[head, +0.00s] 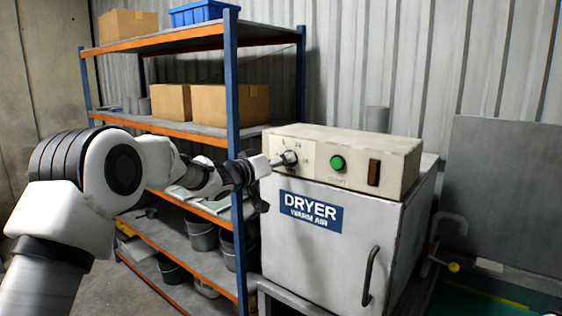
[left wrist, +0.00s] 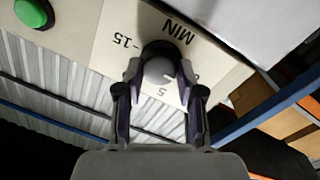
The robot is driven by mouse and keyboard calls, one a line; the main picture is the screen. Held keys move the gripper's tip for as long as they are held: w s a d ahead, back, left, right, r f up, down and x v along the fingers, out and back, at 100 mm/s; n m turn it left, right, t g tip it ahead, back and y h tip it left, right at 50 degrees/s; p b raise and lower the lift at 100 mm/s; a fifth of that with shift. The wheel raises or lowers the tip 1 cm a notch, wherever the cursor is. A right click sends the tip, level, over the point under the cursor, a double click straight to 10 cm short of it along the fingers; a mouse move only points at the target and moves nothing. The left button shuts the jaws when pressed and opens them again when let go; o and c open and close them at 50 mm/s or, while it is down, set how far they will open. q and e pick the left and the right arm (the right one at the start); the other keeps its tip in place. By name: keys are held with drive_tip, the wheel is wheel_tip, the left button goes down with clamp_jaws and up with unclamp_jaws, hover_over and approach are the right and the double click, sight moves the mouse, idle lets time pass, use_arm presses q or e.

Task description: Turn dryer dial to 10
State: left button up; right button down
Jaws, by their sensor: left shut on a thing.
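The dryer (head: 330,225) is a pale box with a blue "DRYER WARM AIR" sign and a beige control box on top. Its grey dial (head: 290,158) sits at the left of the control panel and also shows in the left wrist view (left wrist: 159,70). My left gripper (head: 274,161) reaches the dial from the left. In the left wrist view its two fingers (left wrist: 162,92) are shut on the dial, one on each side. That view shows the panel upside down, with "MIN", "15" and "5" readable. The fingers partly hide other marks, and I cannot tell where the pointer stands.
A green button (head: 338,163) and a dark reddish switch (head: 374,173) are right of the dial. The dryer door has a dark handle (head: 370,276). A blue and orange shelf (head: 232,120) with boxes and buckets stands close behind my left arm.

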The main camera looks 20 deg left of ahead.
use_arm(q)
drive_tip(key=shift+m, duration=0.3)
drive_tip(key=m+y+b, duration=0.1)
drive_tip(key=m+b, duration=0.1)
drive_tip(key=m, duration=0.5)
drive_tip(key=m+y+b, duration=0.1)
drive_tip(key=m+b, duration=0.2)
drive_tip(key=m, duration=0.4)
drive_tip(key=m+b, duration=0.3)
drive_tip(key=m, duration=0.4)
drive_tip(key=shift+s+d+r+m+y, duration=0.1)
drive_tip(key=shift+d+r+m+y, duration=0.05)
drive_tip(key=shift+d+m+y, duration=0.2)
drive_tip(key=shift+r, duration=0.1)
